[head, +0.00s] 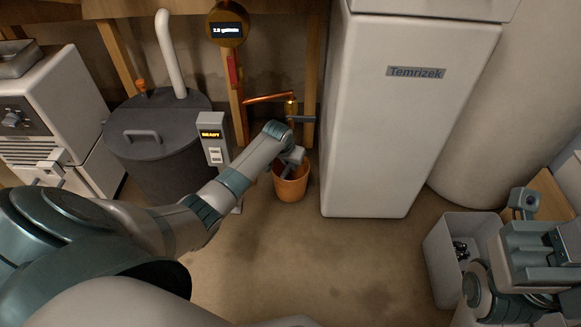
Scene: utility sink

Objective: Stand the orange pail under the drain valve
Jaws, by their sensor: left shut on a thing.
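The orange pail (291,187) stands upright, or nearly so, at floor level between the grey control post and the white cabinet. My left gripper (293,160) is at the pail's top rim, shut on the pail; its fingertips are partly hidden by my wrist. The drain valve (290,106), a brass fitting at the end of a copper pipe, is above and behind the pail. The pail appears roughly below it, but my arm hides part of the gap. My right gripper (526,202) is at the lower right, far from the pail, and its fingers are not clear.
A tall white cabinet (390,130) stands close to the pail's right. A grey post with a lit display (211,135) and a dark lidded tank (150,140) are to the left. A grey bin (440,250) stands at the lower right. The floor (330,265) in front is clear.

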